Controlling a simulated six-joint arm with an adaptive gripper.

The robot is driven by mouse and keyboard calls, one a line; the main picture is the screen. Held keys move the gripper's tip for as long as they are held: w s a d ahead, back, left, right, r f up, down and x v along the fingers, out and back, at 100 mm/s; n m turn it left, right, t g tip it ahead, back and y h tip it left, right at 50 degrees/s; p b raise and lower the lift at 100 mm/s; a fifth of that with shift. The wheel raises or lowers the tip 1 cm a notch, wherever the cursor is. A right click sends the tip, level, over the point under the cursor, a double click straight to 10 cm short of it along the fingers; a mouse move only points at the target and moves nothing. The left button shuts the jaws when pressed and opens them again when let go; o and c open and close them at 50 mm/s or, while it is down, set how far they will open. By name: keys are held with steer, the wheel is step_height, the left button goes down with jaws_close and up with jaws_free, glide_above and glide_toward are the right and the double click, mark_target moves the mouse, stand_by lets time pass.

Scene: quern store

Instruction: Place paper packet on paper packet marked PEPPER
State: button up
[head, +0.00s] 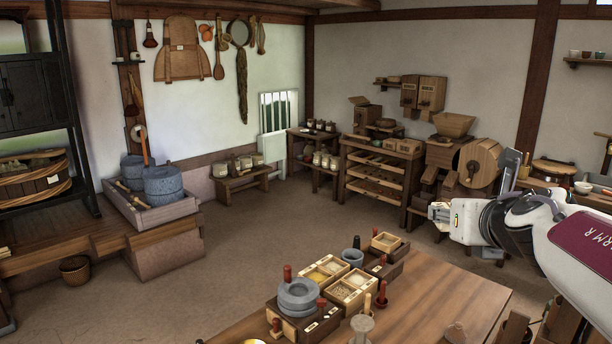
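I cannot make out any paper packet or a PEPPER marking in the head view. My white and dark red arm reaches in from the right edge, above and beyond the table's right side. The end of my arm, with my gripper (440,213), points left in the air, well apart from the things on the table. Its fingers are too small to read, and I see nothing clearly held.
Wooden boxes of grain or spice (350,290), a grey stone quern (298,294) and red-handled stamps (381,292) crowd the table's left and back. The table's right half is mostly bare. Shelves with drawers (383,170) and a large wooden mill (478,165) stand behind.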

steer(key=shift+n+y, duration=0.4)
steer(key=shift+s+a+r, duration=0.2)
steer(key=shift+s+a, duration=0.1)
steer(key=shift+s, duration=0.55)
steer(key=shift+s+a+r, duration=0.25)
steer(key=shift+s, duration=0.65)
steer(key=shift+s+a+r, duration=0.2)
steer(key=shift+s+a, duration=0.1)
steer(key=shift+s, duration=0.55)
steer(key=shift+f, duration=0.1)
steer(key=w+f+n+y, duration=0.1)
steer(key=w+f, duration=0.7)
steer(key=f, duration=0.5)
steer(key=w+f+n+y, duration=0.1)
steer(key=w+f, duration=0.6)
steer(key=f, duration=0.6)
steer(key=w+f+y, duration=0.1)
steer(key=w+f, duration=0.7)
steer(key=f, duration=0.5)
steer(key=w+r+n+g+y, duration=0.1)
steer(key=w+r+n+y, duration=0.1)
steer(key=w, duration=0.4)
steer(key=shift+d+r, duration=0.3)
steer(key=shift+r, duration=0.1)
steer(key=shift+f, duration=0.1)
step_height(320, 180, down, 14)
steer(key=shift+r, duration=0.1)
